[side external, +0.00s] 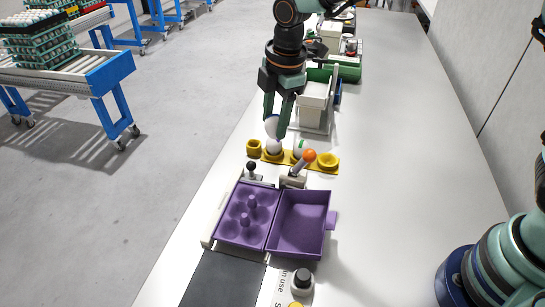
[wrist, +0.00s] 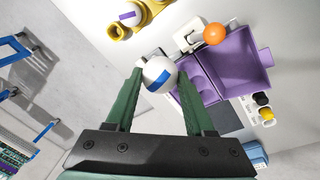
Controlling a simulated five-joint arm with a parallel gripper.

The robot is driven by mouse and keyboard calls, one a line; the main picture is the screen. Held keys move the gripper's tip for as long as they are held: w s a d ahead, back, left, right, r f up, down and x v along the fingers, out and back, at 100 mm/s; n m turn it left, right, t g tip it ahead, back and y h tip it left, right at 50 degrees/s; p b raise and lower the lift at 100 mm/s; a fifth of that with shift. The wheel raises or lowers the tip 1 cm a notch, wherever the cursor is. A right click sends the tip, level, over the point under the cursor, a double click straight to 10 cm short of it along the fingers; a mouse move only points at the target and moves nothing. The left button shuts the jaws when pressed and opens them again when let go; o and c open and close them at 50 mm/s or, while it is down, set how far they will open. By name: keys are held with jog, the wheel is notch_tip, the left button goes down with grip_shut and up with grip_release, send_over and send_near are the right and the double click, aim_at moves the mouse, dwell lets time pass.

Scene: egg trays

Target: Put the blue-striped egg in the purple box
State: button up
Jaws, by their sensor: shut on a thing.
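The blue-striped egg (wrist: 160,73) is white with a blue band and sits between my fingertips in the wrist view. In the side view it shows as a pale egg (side external: 271,126), its stripe out of sight. My gripper (side external: 277,128) is shut on it, above the yellow egg cups; it also shows in the wrist view (wrist: 160,78). The purple box (side external: 329,221) lies open nearer the side camera, with a cupped half at left and a flat, hollow half at right. No egg shows in it. It also appears right of the egg in the wrist view (wrist: 235,62).
A yellow cup holder (side external: 328,164) holds a white egg (side external: 274,147) and a green-marked egg (side external: 299,147). A dark mat (side external: 225,279) lies before the box.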

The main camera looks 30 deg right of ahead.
jog(key=s+a+f, duration=0.2)
jog(key=a+f, duration=0.3)
jog(key=a, duration=0.4)
jog(key=shift+d+f, duration=0.1)
jog(key=shift+f, duration=3.6)
jog(key=shift+w+d, duration=0.15)
jog(key=shift+d, duration=0.05)
jog(key=shift+f, duration=0.3)
jog(key=o, duration=0.9)
